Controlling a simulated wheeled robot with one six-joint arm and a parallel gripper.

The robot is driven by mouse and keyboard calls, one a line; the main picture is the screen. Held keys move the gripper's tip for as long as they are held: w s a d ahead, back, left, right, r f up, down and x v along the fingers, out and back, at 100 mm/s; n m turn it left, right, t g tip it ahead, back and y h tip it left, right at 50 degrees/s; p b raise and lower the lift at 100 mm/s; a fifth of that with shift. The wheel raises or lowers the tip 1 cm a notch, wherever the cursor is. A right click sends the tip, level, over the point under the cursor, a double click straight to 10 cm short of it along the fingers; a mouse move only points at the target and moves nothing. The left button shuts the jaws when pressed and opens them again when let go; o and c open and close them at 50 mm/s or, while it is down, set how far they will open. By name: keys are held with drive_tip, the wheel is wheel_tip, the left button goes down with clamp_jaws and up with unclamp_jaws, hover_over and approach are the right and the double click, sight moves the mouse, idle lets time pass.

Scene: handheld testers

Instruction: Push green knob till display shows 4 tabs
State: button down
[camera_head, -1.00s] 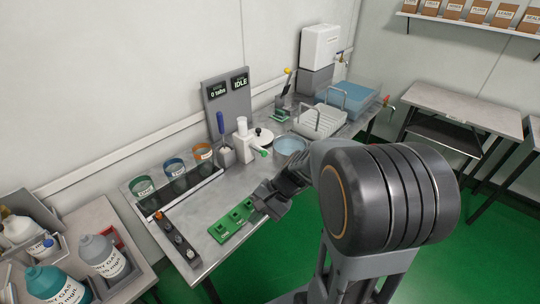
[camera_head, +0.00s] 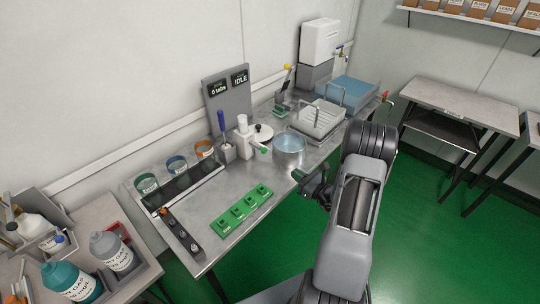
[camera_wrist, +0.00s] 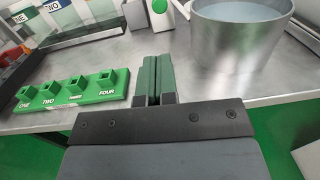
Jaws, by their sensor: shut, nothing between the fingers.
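The green knob (camera_head: 264,150) is on the front of a white dispenser (camera_head: 243,137) near the middle of the bench. It also shows as a round green end in the wrist view (camera_wrist: 159,5). The display (camera_head: 217,89) on the grey panel behind reads "0 tabs", and the display beside it (camera_head: 240,79) reads "IDLE". My gripper (camera_head: 299,175) is shut and empty at the bench's front edge, in front of and apart from the knob. In the wrist view its green fingers (camera_wrist: 157,62) are together and point toward the dispenser.
A metal pot of liquid (camera_head: 289,152) stands right of the knob, close to my fingers in the wrist view (camera_wrist: 236,45). A green tray with numbered sockets (camera_head: 224,224) lies to the left. A blue-handled tool (camera_head: 221,123) stands left of the dispenser. Bench between tray and pot is clear.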

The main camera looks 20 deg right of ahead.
sight(265, 152)
drive_tip(key=p+x, duration=0.2)
drive_tip(key=x, duration=1.2)
